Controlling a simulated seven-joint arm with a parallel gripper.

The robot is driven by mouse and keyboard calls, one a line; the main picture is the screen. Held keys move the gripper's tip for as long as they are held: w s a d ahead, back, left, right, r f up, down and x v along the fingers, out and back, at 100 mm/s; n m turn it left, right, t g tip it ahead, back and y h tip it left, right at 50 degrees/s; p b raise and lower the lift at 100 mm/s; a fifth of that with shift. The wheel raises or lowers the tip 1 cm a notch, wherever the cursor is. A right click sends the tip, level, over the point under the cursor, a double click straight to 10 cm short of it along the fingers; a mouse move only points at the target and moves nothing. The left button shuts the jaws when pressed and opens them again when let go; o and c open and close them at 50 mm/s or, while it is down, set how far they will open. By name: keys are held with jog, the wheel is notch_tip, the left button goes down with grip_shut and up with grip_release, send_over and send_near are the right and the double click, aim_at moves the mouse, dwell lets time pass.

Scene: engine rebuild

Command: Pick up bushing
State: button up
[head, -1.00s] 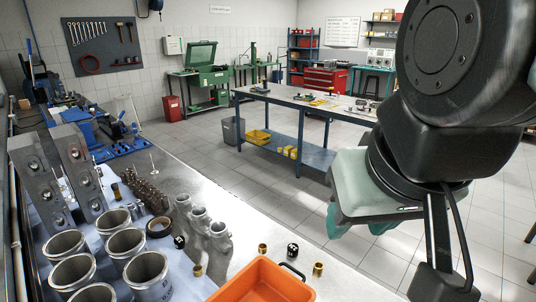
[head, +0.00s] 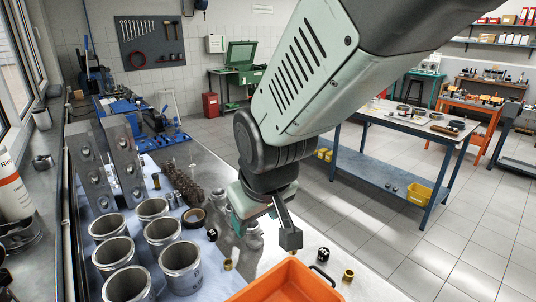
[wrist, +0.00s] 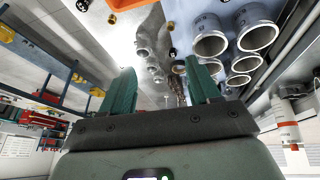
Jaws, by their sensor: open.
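Small brass bushings stand on the metal bench. My gripper (head: 240,226) hangs over the bench behind the bin, partly hidden by my wrist. In the wrist view my gripper (wrist: 161,80) has its two green fingers wide apart with nothing between them. A brass bushing (wrist: 125,4) shows at that view's top edge, beyond the fingers.
The orange bin (head: 285,282) stands at the front. Several metal cylinder liners (head: 180,268) stand on a cloth at left, near a ring (head: 194,218) and tall grey blocks (head: 123,165).

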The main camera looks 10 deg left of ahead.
jog(key=s+a+f+n+g, duration=0.1)
jog(key=s+a+f+n, duration=0.1)
jog(key=a+f, duration=0.5)
jog(key=s+a+f+n+g+y, duration=0.1)
jog(key=s+a+f+n, duration=0.2)
jog(key=s+a+f, duration=0.2)
jog(key=s+a+f+n+g+y, duration=0.1)
jog(key=s+a+f+n, duration=0.1)
jog(key=a+f, duration=0.9)
jog(key=shift+s+a+f+g, duration=0.1)
jog(key=shift+s+f, duration=0.2)
jog(key=shift+f, duration=0.45)
jog(key=shift+s+a+f+g, duration=0.1)
jog(key=shift+s+f, duration=0.15)
jog(key=shift+f, duration=0.5)
jog(key=shift+s+f+g, duration=0.1)
jog(key=shift+s+f, duration=0.2)
jog(key=shift+f, duration=0.45)
jog(key=shift+d+x, duration=0.15)
jog(key=shift+x, duration=1.3)
jog(key=shift+d+x, duration=0.2)
jog(key=shift+x, duration=1.25)
jog(key=shift+w+f, duration=0.1)
jog(key=shift+w, duration=0.05)
grip_shut()
